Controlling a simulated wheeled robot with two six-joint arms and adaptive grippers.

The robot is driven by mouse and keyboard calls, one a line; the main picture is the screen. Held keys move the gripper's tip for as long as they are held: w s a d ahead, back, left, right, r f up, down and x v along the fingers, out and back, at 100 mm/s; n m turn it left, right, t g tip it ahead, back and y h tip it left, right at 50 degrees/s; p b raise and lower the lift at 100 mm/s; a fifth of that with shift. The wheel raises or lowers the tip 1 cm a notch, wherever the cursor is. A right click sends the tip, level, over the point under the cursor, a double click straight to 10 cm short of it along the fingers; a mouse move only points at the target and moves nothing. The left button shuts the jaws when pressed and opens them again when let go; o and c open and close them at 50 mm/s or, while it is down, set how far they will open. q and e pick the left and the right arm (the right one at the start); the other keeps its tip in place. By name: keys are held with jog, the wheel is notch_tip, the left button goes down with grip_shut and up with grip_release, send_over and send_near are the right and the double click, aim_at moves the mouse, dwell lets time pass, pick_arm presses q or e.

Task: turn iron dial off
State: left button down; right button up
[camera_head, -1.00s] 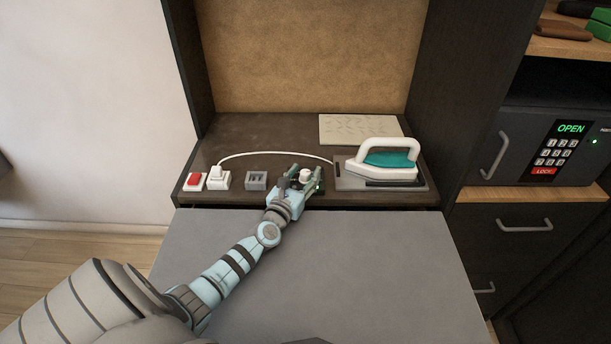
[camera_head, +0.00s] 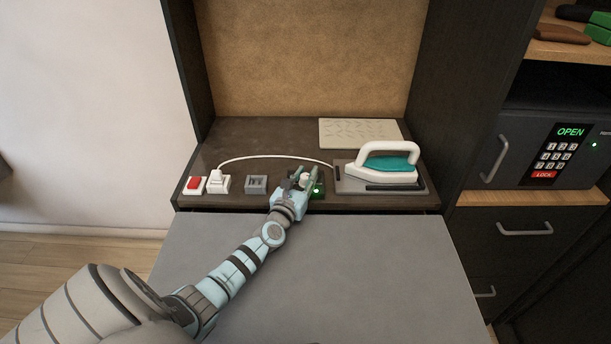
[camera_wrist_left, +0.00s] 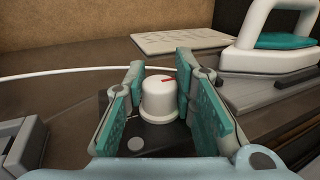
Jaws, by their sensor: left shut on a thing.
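The white dial (camera_head: 305,178) stands on a small dark base near the front edge of the vanity, with a green light (camera_head: 316,190) at the base's right. My left gripper (camera_head: 304,173) is around the dial and shut on it. In the left wrist view the dial (camera_wrist_left: 158,101) is between the two teal finger pads, and a red mark on its top points to the right. The iron (camera_head: 382,163), white with a teal body, rests on its grey stand to the right of the gripper. My right gripper is not in view.
A red switch (camera_head: 194,184), a white plug in a socket (camera_head: 218,182) and a grey slotted block (camera_head: 256,184) stand left of the dial. A white cord (camera_head: 262,155) runs behind them to the iron. A cream patterned panel (camera_head: 360,131) lies at the back.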

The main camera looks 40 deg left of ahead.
pick_arm(q)
jog(key=shift+r+n+g+y+p, duration=0.1)
jog(key=shift+n+g+y+p, duration=0.8)
jog(key=shift+y, duration=0.7)
jog(key=shift+d+n+g+y, duration=0.1)
jog(key=shift+n+g+y, duration=0.3)
jog(key=shift+n+y, duration=0.65)
jog(key=shift+w+f+n+g+y, duration=0.1)
jog(key=shift+f+n+g+y, duration=0.15)
jog(key=shift+n+g+y, duration=0.35)
jog(key=n+g+y+b, duration=0.2)
jog(key=g+b, duration=0.1)
jog(key=b, duration=0.1)
jog(key=n+g+y+b, duration=0.2)
jog(key=g+y+b, duration=0.1)
jog(key=b, duration=0.1)
jog(key=shift+f+n+b, duration=0.2)
jog(key=shift+n+b, duration=0.1)
jog(key=shift+n, duration=0.05)
jog(key=shift+r+n+g+y+b, duration=0.25)
jog(key=shift+n+g+b, duration=0.15)
jog(key=shift+g+b, duration=0.4)
